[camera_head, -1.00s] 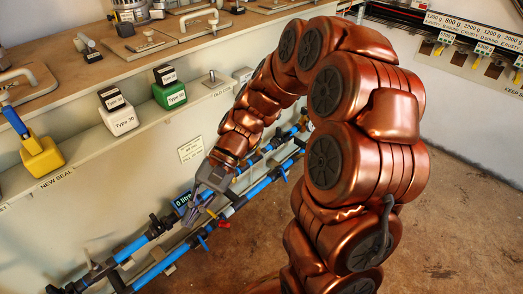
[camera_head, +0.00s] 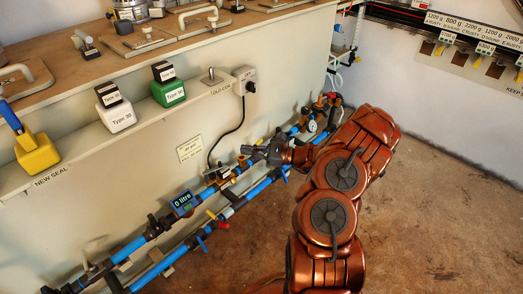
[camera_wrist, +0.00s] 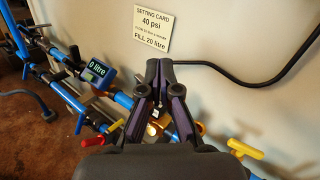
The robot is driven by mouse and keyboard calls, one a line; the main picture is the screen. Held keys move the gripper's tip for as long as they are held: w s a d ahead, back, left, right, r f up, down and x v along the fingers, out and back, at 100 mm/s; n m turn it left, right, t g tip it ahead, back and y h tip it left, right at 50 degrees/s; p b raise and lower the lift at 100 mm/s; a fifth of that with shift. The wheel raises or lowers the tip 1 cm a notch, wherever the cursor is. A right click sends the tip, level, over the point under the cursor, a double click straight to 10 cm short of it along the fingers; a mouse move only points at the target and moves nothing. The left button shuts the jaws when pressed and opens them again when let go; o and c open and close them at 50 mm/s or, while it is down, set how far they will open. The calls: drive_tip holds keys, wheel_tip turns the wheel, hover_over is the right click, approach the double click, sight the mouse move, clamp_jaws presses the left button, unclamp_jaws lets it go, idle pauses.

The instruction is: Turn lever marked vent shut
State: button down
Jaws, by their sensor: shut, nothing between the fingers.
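No vent label can be read, so I cannot tell which lever is the vent. Levers in view are a red one (camera_head: 222,225), a yellow one (camera_head: 211,214) and a blue one (camera_head: 203,243) on the lower pipe. The wrist view shows a red lever (camera_wrist: 92,141) at left and a yellow lever (camera_wrist: 245,148) at right. The fingers hide part of the pipework behind them.
A meter reading 0 litre (camera_head: 183,203) sits on the upper pipe. A setting card (camera_head: 190,149) is on the wall, with a black cable (camera_head: 226,137) beside it. The shelf holds a yellow block (camera_head: 37,152), a white block and a green block. Floor at right is open.

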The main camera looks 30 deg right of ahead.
drive_tip(key=s+d+f+m+t+h, duration=0.2)
drive_tip(key=d+f+m+h, duration=0.2)
drive_tip(key=d+f, duration=0.3)
drive_tip(key=s+d+f+m+t+h, duration=0.25)
drive_tip(key=d+f, duration=0.25)
drive_tip(key=d, duration=0.4)
drive_tip(key=b, duration=0.6)
approach(257, 145)
drive_tip(key=x, duration=0.7)
drive_tip(key=shift+a+m, duration=0.35)
drive_tip(key=shift+m, duration=0.1)
drive_tip(key=shift+r+h, duration=0.1)
drive_tip(key=shift+h, duration=0.25)
